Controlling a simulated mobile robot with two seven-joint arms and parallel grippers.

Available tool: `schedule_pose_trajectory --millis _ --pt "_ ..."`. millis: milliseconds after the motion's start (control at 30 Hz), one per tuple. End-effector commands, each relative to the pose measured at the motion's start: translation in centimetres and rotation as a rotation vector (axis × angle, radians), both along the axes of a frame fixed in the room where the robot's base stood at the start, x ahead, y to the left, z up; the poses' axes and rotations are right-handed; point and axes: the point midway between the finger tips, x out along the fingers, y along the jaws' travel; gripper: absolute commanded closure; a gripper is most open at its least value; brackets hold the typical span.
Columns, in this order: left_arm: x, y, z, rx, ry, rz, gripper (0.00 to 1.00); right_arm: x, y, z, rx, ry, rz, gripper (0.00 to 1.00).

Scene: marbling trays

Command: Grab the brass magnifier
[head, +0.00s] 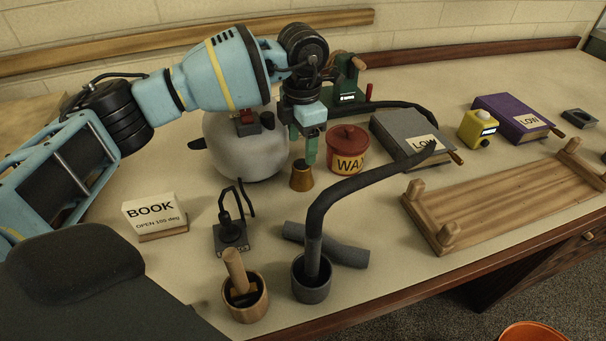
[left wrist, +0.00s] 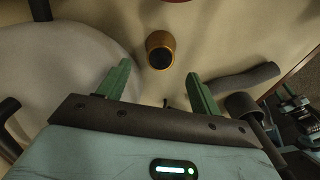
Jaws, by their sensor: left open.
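The brass magnifier (head: 301,176) is a small, flared brass piece standing upright on the table, in front of the white round-bodied vessel (head: 240,150). In the left wrist view the magnifier (left wrist: 160,50) shows from above, with a dark round top and a golden rim. My left gripper (head: 304,157) points down just above and behind it in the head view. Its green fingers are apart in the left wrist view (left wrist: 158,70), with nothing between them. The magnifier lies just beyond the fingertips, roughly centred between them.
A red lidded pot (head: 347,158) stands close to the right of the magnifier. A black stand (head: 231,235), a dark cup (head: 312,284) with a bent tube and a wooden mortar (head: 245,302) are in front. A wooden rack (head: 500,205) lies right.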

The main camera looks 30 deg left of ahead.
Motion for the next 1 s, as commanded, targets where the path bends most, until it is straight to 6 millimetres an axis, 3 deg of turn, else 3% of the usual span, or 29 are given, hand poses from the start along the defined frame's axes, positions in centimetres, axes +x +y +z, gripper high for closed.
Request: schedule_pose_trajectory --millis 167,533,833,1000 --pt "0.0 0.0 -0.4 0.0 0.0 -0.001 0.35 -0.2 0.0 -0.2 -0.001 0.005 0.0 0.64" --pt "-0.2 0.2 -4.9 0.0 0.0 0.0 0.35 -0.1 -0.1 0.0 -0.002 0.004 0.002 0.64" --pt "-0.2 0.1 -5.3 0.0 -0.001 -0.001 0.35 0.0 -0.1 0.1 -0.002 -0.001 0.002 0.64" --pt "-0.2 0.1 -5.3 0.0 -0.001 -0.001 0.58 0.1 -0.1 0.1 -0.002 -0.003 0.002 0.64"
